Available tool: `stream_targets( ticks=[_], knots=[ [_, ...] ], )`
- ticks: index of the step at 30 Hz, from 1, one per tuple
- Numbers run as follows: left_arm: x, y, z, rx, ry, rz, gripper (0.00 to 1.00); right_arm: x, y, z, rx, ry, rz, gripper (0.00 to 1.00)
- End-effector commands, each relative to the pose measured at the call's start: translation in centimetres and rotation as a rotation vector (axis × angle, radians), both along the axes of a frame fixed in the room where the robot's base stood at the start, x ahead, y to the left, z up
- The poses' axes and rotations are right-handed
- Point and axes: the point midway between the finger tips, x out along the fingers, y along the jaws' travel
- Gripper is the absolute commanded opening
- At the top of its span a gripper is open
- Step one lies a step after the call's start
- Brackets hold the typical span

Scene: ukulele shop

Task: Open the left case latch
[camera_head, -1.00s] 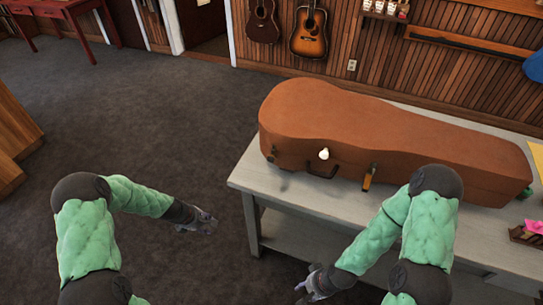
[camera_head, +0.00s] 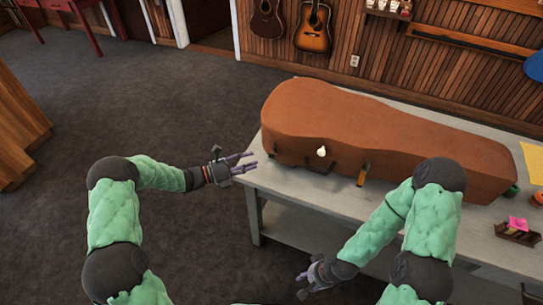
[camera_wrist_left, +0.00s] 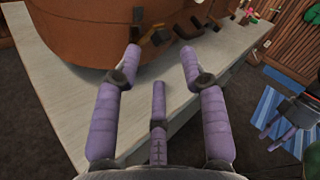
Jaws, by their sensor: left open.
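The brown instrument case (camera_head: 345,115) lies shut on the grey table. On its front are a dark left latch (camera_head: 273,150), a dark handle (camera_head: 320,167) and a brass-coloured right latch (camera_head: 363,173). My left gripper (camera_head: 252,161) is open and empty, in front of the case's left end at the table's left edge, apart from the latch. In the left wrist view its spread fingers (camera_wrist_left: 160,62) point at the case front (camera_wrist_left: 85,35), where dark fittings (camera_wrist_left: 158,37) show. My right gripper (camera_head: 312,280) hangs low before the table; its finger opening is unclear.
The grey table (camera_head: 300,195) has a bare strip in front of the case. A small white rounded thing (camera_head: 321,151) shows at the case front. A small box with a pink item (camera_head: 517,231) stands at the right. Guitars (camera_head: 312,25) hang on the wall behind.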

Motion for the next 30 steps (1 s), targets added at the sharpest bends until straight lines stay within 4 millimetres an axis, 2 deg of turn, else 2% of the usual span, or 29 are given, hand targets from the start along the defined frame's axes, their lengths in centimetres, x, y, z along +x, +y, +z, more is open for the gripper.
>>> stream_targets(
  ticks=[6, 12, 18, 27, 28, 30],
  knots=[
    [1.7, -3.7, -0.2, 0.003, -0.001, -0.004, 0.42, 0.0, 0.0, -0.8, 0.000, 0.000, 0.000, 0.40],
    [3.0, -6.3, -0.2, 0.003, 0.000, -0.003, 0.42, 0.0, 0.0, -1.3, 0.000, 0.000, 0.000, 0.40],
    [3.7, -7.6, -0.1, 0.003, -0.001, -0.002, 0.42, 0.0, 0.0, -1.5, 0.000, 0.000, 0.000, 0.40],
    [3.8, -7.7, 0.0, 0.002, 0.000, 0.000, 0.42, 0.0, 0.0, -1.5, 0.000, 0.000, 0.000, 0.40],
    [3.8, -7.7, 0.0, 0.002, 0.000, 0.000, 0.40, 0.0, 0.0, -1.5, 0.000, 0.000, 0.000, 0.40],
    [3.8, -7.7, 0.0, 0.003, 0.000, -0.001, 0.20, 0.0, 0.0, -1.5, 0.000, 0.000, 0.000, 0.40]
  ],
)
